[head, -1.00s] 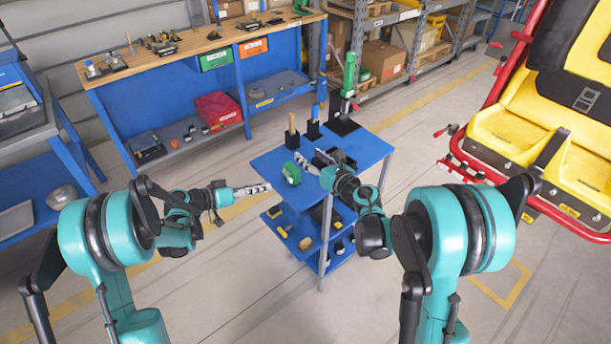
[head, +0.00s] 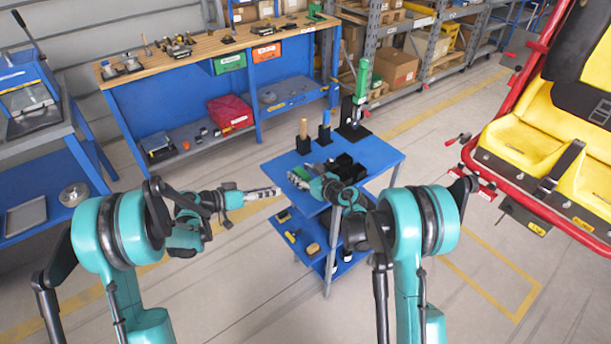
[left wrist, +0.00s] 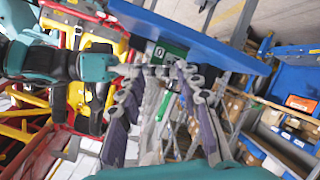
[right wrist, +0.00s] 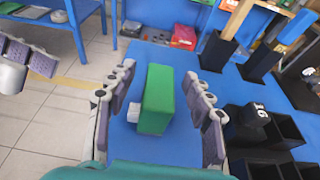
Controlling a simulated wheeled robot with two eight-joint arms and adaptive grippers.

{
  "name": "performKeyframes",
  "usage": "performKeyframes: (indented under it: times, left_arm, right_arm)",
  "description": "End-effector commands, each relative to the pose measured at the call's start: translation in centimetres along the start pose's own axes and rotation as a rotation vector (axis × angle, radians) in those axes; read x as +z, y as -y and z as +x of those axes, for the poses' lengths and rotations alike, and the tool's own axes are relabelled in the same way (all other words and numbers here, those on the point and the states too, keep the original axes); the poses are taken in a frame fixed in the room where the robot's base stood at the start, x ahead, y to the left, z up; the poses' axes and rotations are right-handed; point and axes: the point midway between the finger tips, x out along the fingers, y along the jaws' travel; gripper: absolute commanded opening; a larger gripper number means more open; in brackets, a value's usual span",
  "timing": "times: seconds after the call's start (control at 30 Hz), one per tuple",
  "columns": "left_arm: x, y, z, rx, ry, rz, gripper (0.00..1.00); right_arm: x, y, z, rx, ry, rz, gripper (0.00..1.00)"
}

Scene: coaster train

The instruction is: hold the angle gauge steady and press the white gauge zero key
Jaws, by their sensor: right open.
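The angle gauge is a green block (right wrist: 157,100) standing on the blue cart top. A small white part (right wrist: 134,112), apparently the zero key, juts from its left side in the right wrist view. My right gripper (right wrist: 158,70) is open, with its fingers on either side of the gauge and visible gaps. In the head view my right gripper (head: 306,178) largely covers the gauge. My left gripper (head: 278,191) is left of the cart, apart from the gauge. In the left wrist view its fingers (left wrist: 160,78) are spread and empty, with the green gauge (left wrist: 172,50) beyond them.
Black open bins (right wrist: 285,130) stand close right of the gauge on the cart top (head: 375,153). Black holders with upright handles (head: 304,130) and a green-topped stand (head: 356,105) are at its back. The floor left of the cart is clear.

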Motion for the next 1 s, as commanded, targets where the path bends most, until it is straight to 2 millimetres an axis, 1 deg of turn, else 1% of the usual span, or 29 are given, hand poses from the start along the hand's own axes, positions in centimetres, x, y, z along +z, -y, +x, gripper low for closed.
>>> performKeyframes:
  times: [0.17,0.2,0.27,0.3,0.4,0.47,0.5,0.57,0.6,0.63,0.77,0.9,1.0]
  left_arm:
    - [0.0,0.0,0.0,0.000,0.000,0.000,0.34]
    - [0.0,0.0,0.0,0.000,0.000,0.000,0.34]
    - [0.0,0.0,0.0,0.000,0.000,0.000,0.34]
    - [0.0,0.0,0.0,0.000,0.000,0.000,0.34]
    - [0.0,0.0,0.0,0.000,0.000,0.000,0.34]
    - [0.0,0.0,0.0,0.000,0.000,0.000,0.34]
    - [0.0,0.0,0.0,0.000,0.000,0.000,0.29]
    - [0.0,0.0,0.0,0.000,-0.002,0.008,0.13]
    - [0.1,0.1,0.0,0.001,-0.007,0.023,0.03]
    - [0.2,0.1,0.0,0.002,-0.012,0.044,0.00]
    - [0.8,0.3,-0.2,0.006,-0.055,0.202,0.00]
    - [1.4,0.4,-0.6,-0.001,-0.112,0.402,0.00]
    - [1.8,0.4,-0.7,-0.009,-0.140,0.508,0.00]
  right_arm:
    - [0.0,0.0,0.0,0.000,0.000,0.000,0.52]
    - [0.0,0.0,0.0,0.000,0.000,0.000,0.49]
    - [0.0,0.0,0.0,0.000,0.000,0.000,0.33]
    - [0.0,0.0,0.0,0.000,0.000,0.000,0.23]
    - [0.0,0.0,0.0,0.000,0.000,0.001,0.00]
    - [0.0,0.0,0.0,0.000,0.000,0.001,0.00]
    - [0.0,0.0,0.0,0.000,0.000,0.001,0.00]
    - [0.0,0.0,0.0,0.000,0.000,0.001,0.00]
    - [0.0,0.0,0.0,0.000,0.000,0.001,0.00]
    - [0.0,0.0,0.0,0.000,0.000,0.001,0.00]
    - [0.0,0.0,0.0,0.000,0.000,0.001,0.00]
    - [0.0,0.0,0.0,0.000,0.000,0.001,0.00]
    - [0.0,0.0,0.0,0.000,0.000,0.001,0.00]
